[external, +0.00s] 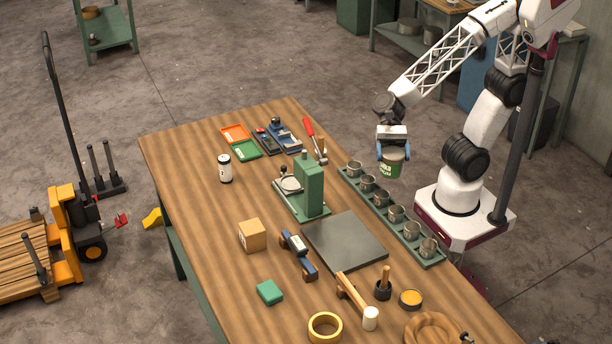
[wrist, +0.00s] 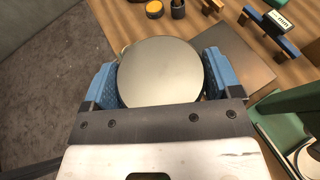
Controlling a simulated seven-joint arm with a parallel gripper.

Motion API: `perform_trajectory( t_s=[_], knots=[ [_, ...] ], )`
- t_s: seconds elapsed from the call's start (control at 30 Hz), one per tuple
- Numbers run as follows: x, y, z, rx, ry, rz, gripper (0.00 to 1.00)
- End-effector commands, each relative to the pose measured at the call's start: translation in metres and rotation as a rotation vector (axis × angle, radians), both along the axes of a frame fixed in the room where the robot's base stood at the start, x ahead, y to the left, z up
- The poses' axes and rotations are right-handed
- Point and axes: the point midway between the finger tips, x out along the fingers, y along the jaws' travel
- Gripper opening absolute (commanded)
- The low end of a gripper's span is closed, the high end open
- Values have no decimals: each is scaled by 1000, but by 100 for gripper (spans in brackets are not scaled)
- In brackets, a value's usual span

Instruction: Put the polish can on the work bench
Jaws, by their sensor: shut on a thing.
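A green can with pale lettering (external: 390,167), which I take to be the polish can, is held in my gripper (external: 393,154). My gripper's blue fingers are shut on its sides. The can hangs upright off the right edge of the wooden work bench (external: 190,225), beside the rack of cups. I cannot tell its exact height over the bench. In the wrist view, its round silvery lid (wrist: 160,72) sits between the two blue fingers. The lid hides the can's body there.
A green rack of metal cups (external: 409,231) lines the bench's right side. Bare wood shows at the bench's left side.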

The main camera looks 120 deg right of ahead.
Motion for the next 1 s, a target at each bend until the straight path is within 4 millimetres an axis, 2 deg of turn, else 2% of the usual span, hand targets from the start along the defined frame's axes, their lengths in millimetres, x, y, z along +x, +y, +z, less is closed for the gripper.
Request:
perform_trajectory(
  t_s=[0.37,0.7,0.83,1.0],
  knots=[
    [1,0,-61,1,4,-1,51],
    [1,0,-124,1,3,0,51],
    [1,0,-134,0,0,0,51],
    [1,0,-137,0,0,0,51]
  ],
)
